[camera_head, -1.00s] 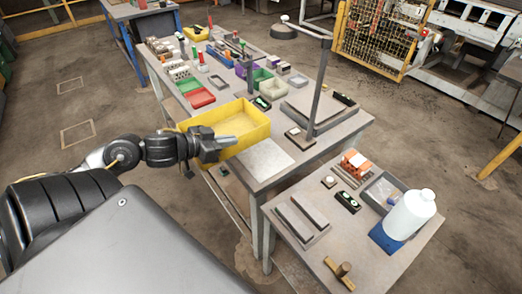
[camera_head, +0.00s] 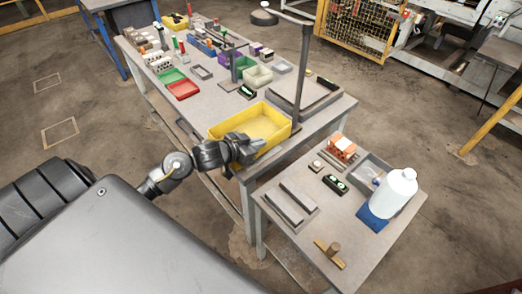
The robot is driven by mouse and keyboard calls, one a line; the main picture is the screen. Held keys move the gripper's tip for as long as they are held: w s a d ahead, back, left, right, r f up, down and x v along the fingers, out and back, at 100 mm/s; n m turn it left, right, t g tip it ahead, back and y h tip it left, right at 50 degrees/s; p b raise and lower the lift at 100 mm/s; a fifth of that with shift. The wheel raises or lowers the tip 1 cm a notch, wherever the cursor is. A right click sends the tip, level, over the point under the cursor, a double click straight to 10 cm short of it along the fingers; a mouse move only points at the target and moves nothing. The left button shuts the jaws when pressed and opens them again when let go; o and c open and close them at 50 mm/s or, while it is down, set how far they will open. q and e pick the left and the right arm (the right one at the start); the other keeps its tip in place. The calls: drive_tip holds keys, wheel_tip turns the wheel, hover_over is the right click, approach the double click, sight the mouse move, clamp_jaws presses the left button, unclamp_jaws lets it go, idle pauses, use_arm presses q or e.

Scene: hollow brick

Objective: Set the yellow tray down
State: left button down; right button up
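The yellow tray (camera_head: 272,126) is an open, empty box at the front of the long workbench, left of the upright grey post. My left gripper (camera_head: 253,146) is at the tray's near left wall and appears shut on it; the fingertips are partly hard to make out. The tray looks about level. I cannot tell whether its underside touches the bench top or hangs just above it. My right gripper is not in view.
The grey post (camera_head: 302,75) and a grey frame (camera_head: 322,98) stand close right of the tray. Red (camera_head: 183,90) and green bins lie behind. A lower side table (camera_head: 290,235) holds a white bottle (camera_head: 394,190), an orange part and grey bars. Bare bench lies left of the tray.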

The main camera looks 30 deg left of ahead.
use_arm(q)
drive_tip(key=shift+w+d+f+p, duration=0.15)
drive_tip(key=shift+w+f+p, duration=0.1)
drive_tip(key=shift+f, duration=0.6)
drive_tip(key=shift+w+d+f+p, duration=0.1)
drive_tip(key=shift+d+f+p, duration=0.1)
drive_tip(key=shift+f, duration=0.6)
drive_tip(key=shift+a+f, duration=0.1)
drive_tip(key=shift+f, duration=0.25)
drive_tip(key=shift+f, duration=0.1)
drive_tip(key=c, duration=1.6)
unclamp_jaws()
